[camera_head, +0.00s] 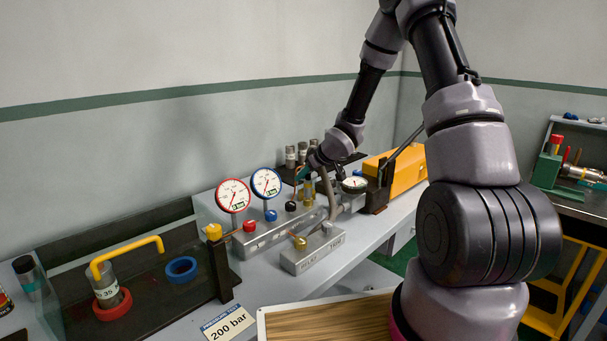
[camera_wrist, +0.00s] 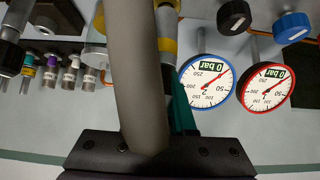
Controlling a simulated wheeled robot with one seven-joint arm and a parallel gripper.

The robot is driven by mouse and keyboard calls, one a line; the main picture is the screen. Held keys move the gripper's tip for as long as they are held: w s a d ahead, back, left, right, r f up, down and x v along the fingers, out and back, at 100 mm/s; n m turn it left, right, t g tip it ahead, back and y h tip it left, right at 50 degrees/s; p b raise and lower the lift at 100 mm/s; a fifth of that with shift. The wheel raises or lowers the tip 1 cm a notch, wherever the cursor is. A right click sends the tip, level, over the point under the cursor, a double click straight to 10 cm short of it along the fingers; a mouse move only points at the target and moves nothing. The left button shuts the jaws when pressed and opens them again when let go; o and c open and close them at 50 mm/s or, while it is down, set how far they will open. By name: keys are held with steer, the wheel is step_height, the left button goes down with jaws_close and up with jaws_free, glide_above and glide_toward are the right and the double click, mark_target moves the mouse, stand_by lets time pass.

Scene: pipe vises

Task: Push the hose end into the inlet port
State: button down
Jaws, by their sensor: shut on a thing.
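In the head view, my gripper (camera_head: 308,174) is above the steel manifold, behind the two dial gauges' right side. A grey-brown hose (camera_head: 329,195) hangs beside it and curves down toward the front of the bench. In the wrist view, the hose (camera_wrist: 141,75) crosses the near foreground and covers much of the middle. My gripper is shut on the hose end, but the grip itself is mostly hidden. I cannot tell whether the hose end touches the inlet port.
A red-rimmed gauge (camera_head: 233,195) and a blue-rimmed gauge (camera_head: 266,183) stand close to the left. The relief block (camera_head: 313,252) is in front, and a yellow pump body (camera_head: 405,170) is to the right. Several small fittings stand behind on a dark rack.

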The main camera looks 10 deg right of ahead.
steer(key=shift+f, duration=0.4)
steer(key=c, duration=0.7)
jaws_free()
steer(key=shift+s+d, duration=0.1)
steer(key=v, duration=1)
steer(key=shift+s+r, duration=0.2)
steer(key=shift+r, duration=0.05)
steer(key=shift+d, duration=0.1)
